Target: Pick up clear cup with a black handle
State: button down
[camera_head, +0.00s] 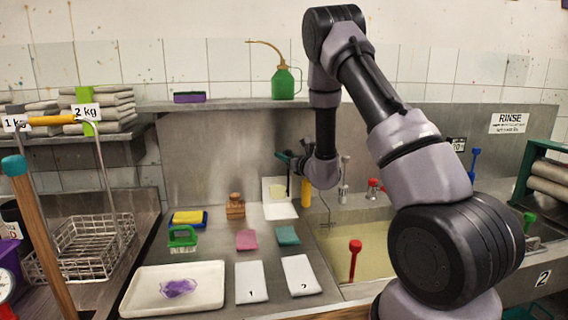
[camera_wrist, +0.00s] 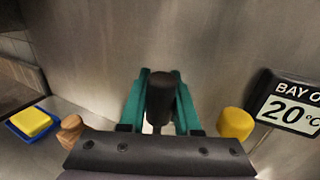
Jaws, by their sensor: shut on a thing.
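My gripper (camera_wrist: 160,82) has teal fingers, and they are closed on a black upright handle (camera_wrist: 160,92) in the wrist view. Below the handle a small pale patch shows between the fingers; the clear cup itself cannot be made out there. In the head view my gripper (camera_head: 287,157) is at the back of the counter, near the steel back wall and left of the sink.
A yellow upright object (camera_head: 306,193) stands close right of my gripper. The sink (camera_head: 360,257) with a red-topped rod (camera_head: 355,246) is to the right.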

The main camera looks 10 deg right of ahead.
jog(key=shift+r, duration=2.2)
jog(key=shift+d+f, duration=0.1)
